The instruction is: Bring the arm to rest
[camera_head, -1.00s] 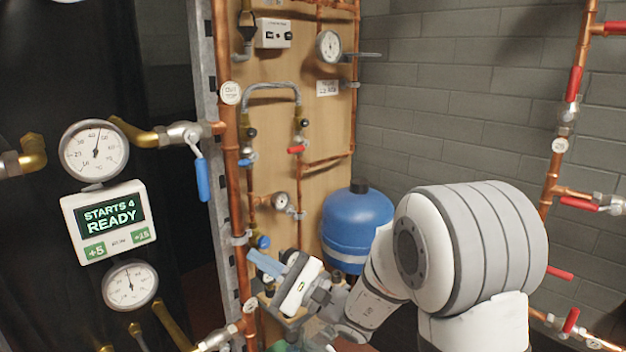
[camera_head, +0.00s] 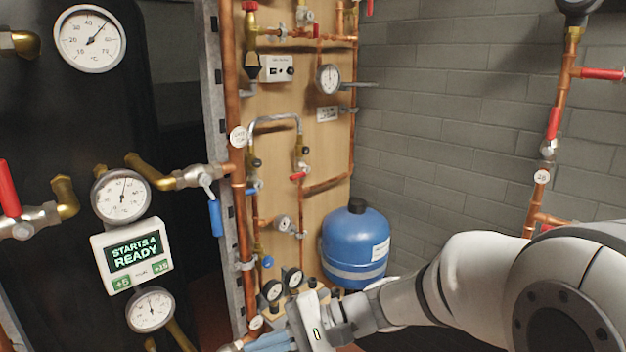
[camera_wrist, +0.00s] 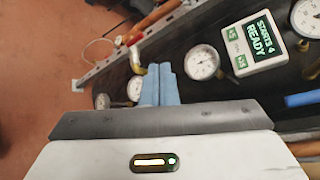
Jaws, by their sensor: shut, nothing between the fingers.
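My gripper (camera_head: 262,343) is low in the head view, at the bottom edge left of centre. Its white body and blue fingers show there, with my arm reaching in from the lower right. In the wrist view the blue fingers (camera_wrist: 160,88) are together with nothing between them. They point toward the dark panel and its gauges, and appear apart from them.
A display box (camera_head: 133,254) reading "STARTS 4 READY" hangs between gauges on the left; it also shows in the wrist view (camera_wrist: 255,42). A blue tank (camera_head: 356,246) stands behind my arm. Copper pipes and valves line the wooden board. Reddish floor (camera_wrist: 45,80) is open at left.

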